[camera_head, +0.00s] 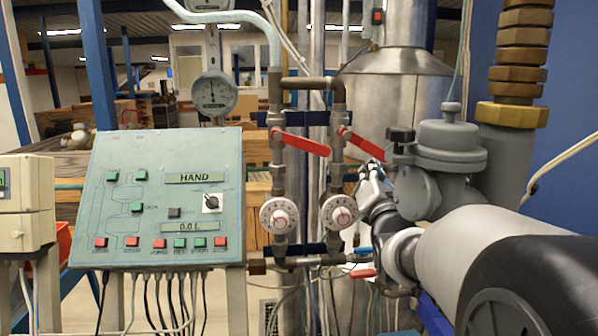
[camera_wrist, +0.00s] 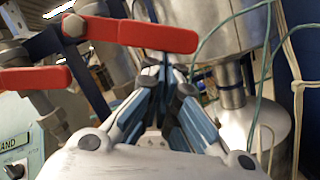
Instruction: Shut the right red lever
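The right red lever (camera_head: 362,144) slopes down to the right from the valve on the right vertical pipe. In the wrist view the same lever (camera_wrist: 158,38) crosses above my fingertips, with its grip fully visible. My gripper (camera_wrist: 167,70) has its fingers drawn together and seems to hold nothing. Its tips are close to the free end of the lever; I cannot tell whether they touch it. In the head view my gripper (camera_head: 368,176) is just below that end, partly hidden. The left red lever (camera_head: 302,143) slopes similarly on the left pipe and shows in the wrist view (camera_wrist: 34,78).
A green control panel (camera_head: 160,200) stands at left. Two round dials (camera_head: 279,215) (camera_head: 340,212) sit on the pipes below the levers. A pressure gauge (camera_head: 213,94) is behind at upper left. A metal tank (camera_head: 396,70) stands behind; cables hang at right in the wrist view.

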